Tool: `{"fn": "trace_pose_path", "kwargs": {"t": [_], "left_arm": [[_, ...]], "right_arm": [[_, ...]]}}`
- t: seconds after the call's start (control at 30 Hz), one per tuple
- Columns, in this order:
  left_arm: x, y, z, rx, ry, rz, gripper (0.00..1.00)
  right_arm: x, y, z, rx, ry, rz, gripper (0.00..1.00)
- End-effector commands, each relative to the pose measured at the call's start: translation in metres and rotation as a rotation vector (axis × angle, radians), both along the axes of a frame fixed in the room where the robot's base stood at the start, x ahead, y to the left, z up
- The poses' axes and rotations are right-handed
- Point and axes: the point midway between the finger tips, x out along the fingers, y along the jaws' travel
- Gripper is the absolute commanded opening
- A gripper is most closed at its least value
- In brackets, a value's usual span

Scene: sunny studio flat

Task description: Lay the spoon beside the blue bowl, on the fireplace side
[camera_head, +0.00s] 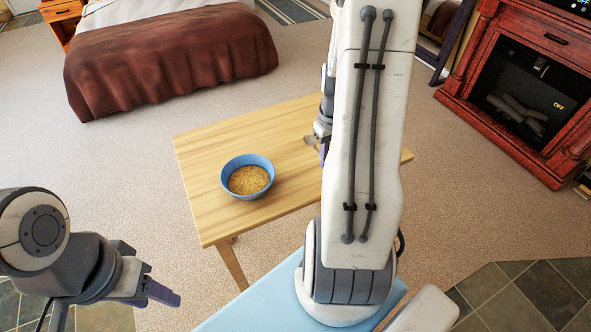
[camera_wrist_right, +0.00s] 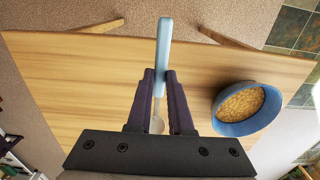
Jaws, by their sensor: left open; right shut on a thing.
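The blue bowl (camera_head: 248,177), filled with yellow-brown food, stands upright on the wooden table (camera_head: 215,215). It also shows at the right of the right wrist view (camera_wrist_right: 247,108). My right gripper (camera_wrist_right: 160,82) is shut on the spoon (camera_wrist_right: 164,44), whose light blue handle sticks out past the fingertips and whose metal end lies between the fingers. In the head view my right gripper is over the table, right of the bowl, on the fireplace side, mostly hidden by my arm. Whether the spoon touches the table I cannot tell. My left gripper (camera_head: 150,280) is open and empty, off the table's near left.
The fireplace (camera_head: 522,95) stands at the upper right, past open carpet. A bed with a brown cover (camera_head: 170,58) is at the back left. The table top around the bowl is clear. My right arm hides the table's right part in the head view.

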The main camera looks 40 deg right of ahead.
Motion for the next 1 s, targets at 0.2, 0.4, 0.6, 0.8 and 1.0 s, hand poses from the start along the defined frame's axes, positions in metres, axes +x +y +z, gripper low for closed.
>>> {"fn": "trace_pose_path", "kwargs": {"t": [0.2,0.4,0.6,0.8,1.0], "left_arm": [[0.000,0.000,0.008,0.000,0.000,0.000,0.50],[0.000,0.000,0.012,0.000,0.000,0.000,0.50],[0.000,0.000,0.015,0.000,0.000,0.000,0.50],[0.000,0.000,0.019,0.000,0.000,0.000,0.50],[0.000,0.000,0.018,0.000,0.000,0.000,0.50]], "right_arm": [[0.050,0.018,-0.030,0.002,0.003,0.008,0.00],[0.082,0.027,-0.050,0.000,0.001,0.005,0.00],[0.088,0.030,-0.064,0.002,0.004,0.002,0.00],[0.088,0.029,-0.091,0.001,0.002,0.001,0.00],[0.088,0.029,-0.095,0.000,-0.001,0.001,0.00]]}}
